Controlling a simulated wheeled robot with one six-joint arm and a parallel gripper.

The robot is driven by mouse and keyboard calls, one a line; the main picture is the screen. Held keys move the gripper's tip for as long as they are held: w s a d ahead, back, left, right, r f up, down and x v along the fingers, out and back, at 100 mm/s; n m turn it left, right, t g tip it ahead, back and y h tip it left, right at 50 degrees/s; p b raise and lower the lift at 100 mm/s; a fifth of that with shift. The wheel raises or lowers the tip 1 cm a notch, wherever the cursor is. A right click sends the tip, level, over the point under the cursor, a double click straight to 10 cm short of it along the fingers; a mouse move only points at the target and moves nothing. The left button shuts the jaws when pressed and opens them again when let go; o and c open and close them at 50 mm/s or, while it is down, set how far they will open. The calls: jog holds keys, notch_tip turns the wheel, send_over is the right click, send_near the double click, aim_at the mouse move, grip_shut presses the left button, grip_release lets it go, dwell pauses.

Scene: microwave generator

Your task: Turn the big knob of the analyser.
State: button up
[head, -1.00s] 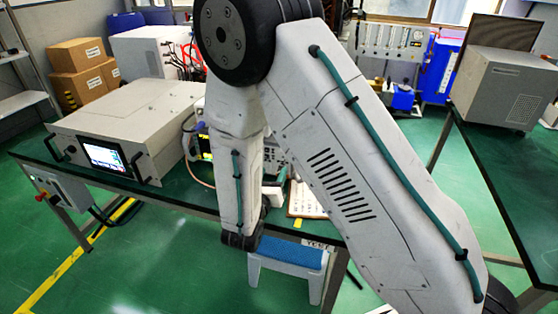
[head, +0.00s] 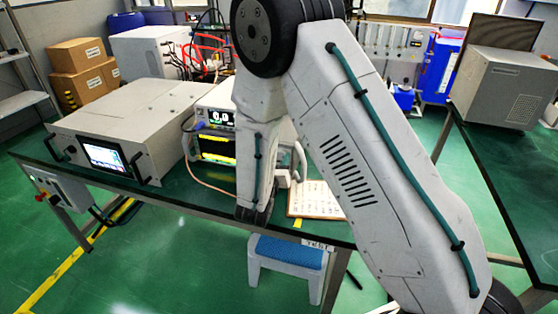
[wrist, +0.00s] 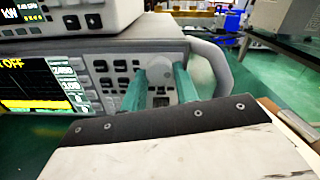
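The analyser (head: 217,148) stands on the green bench with its lit screen facing me; my arm covers its right part in the head view. In the wrist view its screen (wrist: 28,82) is at the left, with rows of buttons (wrist: 112,70) beside it. The big knob (wrist: 160,70) is a pale grey round shape right of the buttons. My gripper (wrist: 161,78) is open, its two green fingers pointing at the panel on either side of the knob. I cannot tell whether they touch it. My gripper is hidden in the head view.
A meter (head: 219,115) sits on the analyser. The analyser's side handle (wrist: 212,62) curves close to the right finger. A clipboard with paper (head: 314,200) lies on the bench at the right. A large grey unit (head: 125,125) stands at the left, and a blue-topped stool (head: 288,252) below.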

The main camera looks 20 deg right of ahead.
jog(key=shift+m, duration=2)
jog(key=o, duration=1)
jog(key=v, duration=0.7)
jog(key=shift+s+a, duration=0.25)
jog(key=shift+s, duration=0.05)
jog(key=shift+d+f, duration=0.1)
